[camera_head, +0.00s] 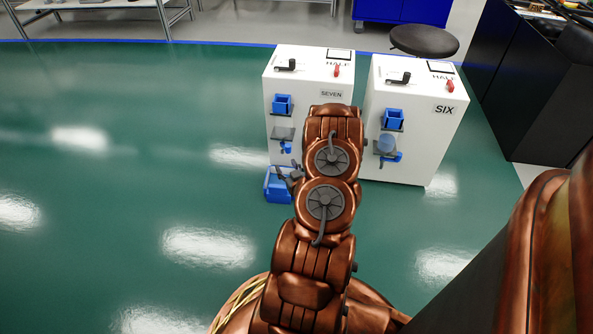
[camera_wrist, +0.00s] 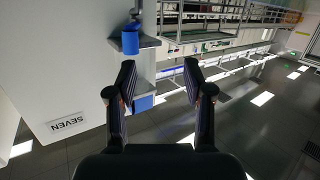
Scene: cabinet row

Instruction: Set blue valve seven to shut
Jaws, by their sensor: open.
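Cabinet seven (camera_head: 309,112) is white, with the label SEVEN (camera_head: 331,94). On its front, a small blue valve (camera_head: 285,148) sits under a grey shelf (camera_head: 283,133). In the wrist view, which looks upside down, a blue cylindrical part (camera_wrist: 130,42), likely this valve, is by the shelf, ahead of the left finger. My gripper (camera_wrist: 160,75) is open and empty, its fingers apart beside the cabinet front. In the head view my gripper (camera_head: 290,173) is low, partly hidden by my arm. The valve's setting is too small to tell.
A blue holder (camera_head: 282,104) is mounted above the shelf. Cabinet six (camera_head: 425,150) stands close on the right, with similar blue parts. The word HALF shows on both tops. The green floor at left is clear.

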